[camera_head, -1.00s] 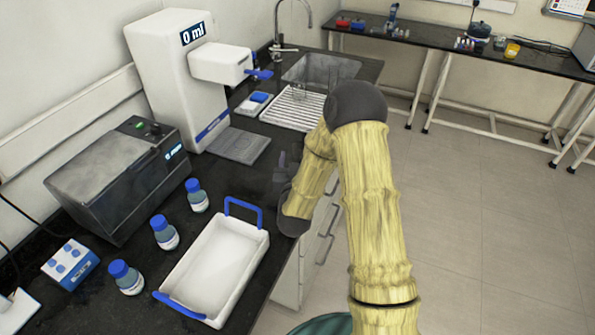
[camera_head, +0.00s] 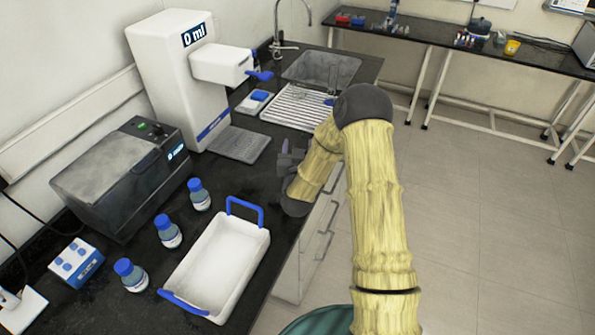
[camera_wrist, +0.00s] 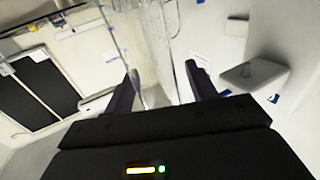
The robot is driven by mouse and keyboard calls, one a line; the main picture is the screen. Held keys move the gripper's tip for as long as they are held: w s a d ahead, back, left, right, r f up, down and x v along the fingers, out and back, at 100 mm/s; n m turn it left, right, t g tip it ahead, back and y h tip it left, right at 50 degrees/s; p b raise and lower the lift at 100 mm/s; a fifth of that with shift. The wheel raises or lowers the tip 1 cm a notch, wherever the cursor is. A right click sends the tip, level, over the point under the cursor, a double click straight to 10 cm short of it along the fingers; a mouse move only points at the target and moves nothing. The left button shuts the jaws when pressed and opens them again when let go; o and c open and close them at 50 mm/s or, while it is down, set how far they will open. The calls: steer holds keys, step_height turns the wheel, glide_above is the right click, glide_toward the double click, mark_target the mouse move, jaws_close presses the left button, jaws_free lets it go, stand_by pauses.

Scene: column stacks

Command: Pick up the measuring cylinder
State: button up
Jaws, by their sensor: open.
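A clear glass measuring cylinder (camera_wrist: 150,50) shows in the wrist view, ahead of and between the finger lines of my gripper (camera_wrist: 162,73). The fingers are apart and the gripper is open. I cannot tell how far the cylinder is beyond the fingertips. In the head view a tall clear vessel (camera_head: 332,76), seemingly the cylinder, stands at the drying rack by the sink, partly hidden by my arm. My gripper (camera_head: 286,157) shows there at the counter's right edge, in front of the rack, partly hidden by my arm.
A ribbed drying rack (camera_head: 290,112) lies before the sink (camera_head: 318,68). A white dispenser (camera_head: 180,70), a grey bath (camera_head: 115,180), several blue-capped bottles (camera_head: 168,231) and a white tray (camera_head: 222,262) with blue handles occupy the counter. Open floor lies to the right.

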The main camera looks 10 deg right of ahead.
jaws_close()
steer(key=shift+r, duration=0.1)
step_height(320, 180, up, 10)
steer(key=b, duration=0.1)
steer(key=shift+b, duration=0.4)
stand_by(0.7)
